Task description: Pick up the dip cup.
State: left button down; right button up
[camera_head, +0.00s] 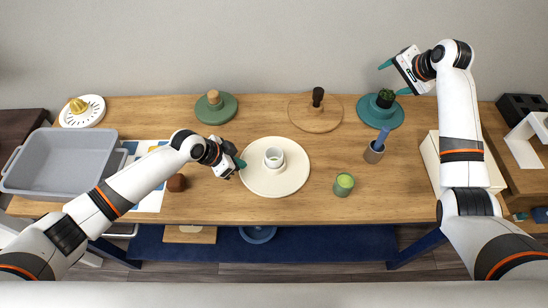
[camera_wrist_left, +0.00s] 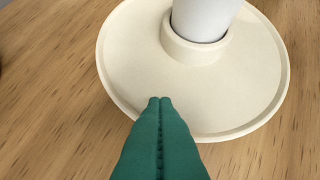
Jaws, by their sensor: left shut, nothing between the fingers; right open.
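The dip cup, a small white cup (camera_head: 273,155), stands upright in a raised ring at the middle of a round cream platter (camera_head: 260,183). In the left wrist view the white cup (camera_wrist_left: 203,18) is cut off by the top edge, and the platter (camera_wrist_left: 240,105) fills the middle. My left gripper (camera_head: 241,163) is shut and empty at the platter's left rim, left of the cup. Its teal fingers (camera_wrist_left: 160,102) are pressed together and reach over the near rim, apart from the cup. My right gripper (camera_head: 394,78) is open and empty, high at the back right.
A green cup (camera_head: 344,184) stands right of the platter, and a brown holder (camera_head: 374,153) with a blue item stands further right. A grey bin (camera_head: 62,165) sits at left.

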jog(key=s+a+f+n+g, duration=0.2)
jog(key=a, duration=0.6)
jog(key=s+a+f+n+g, duration=0.1)
jog(key=a+g, duration=0.1)
jog(key=a, duration=0.6)
jog(key=n+g+h, duration=0.2)
jog(key=n+g, duration=0.1)
jog(key=n, duration=0.1)
send_over(274, 154)
jog(key=f, duration=0.7)
jog(key=shift+w, duration=0.4)
jog(key=shift+s+f, duration=0.2)
jog(key=shift+f, duration=1.3)
jog(key=shift+s+f, duration=0.2)
jog(key=shift+f, duration=1.25)
jog(key=c, duration=1.1)
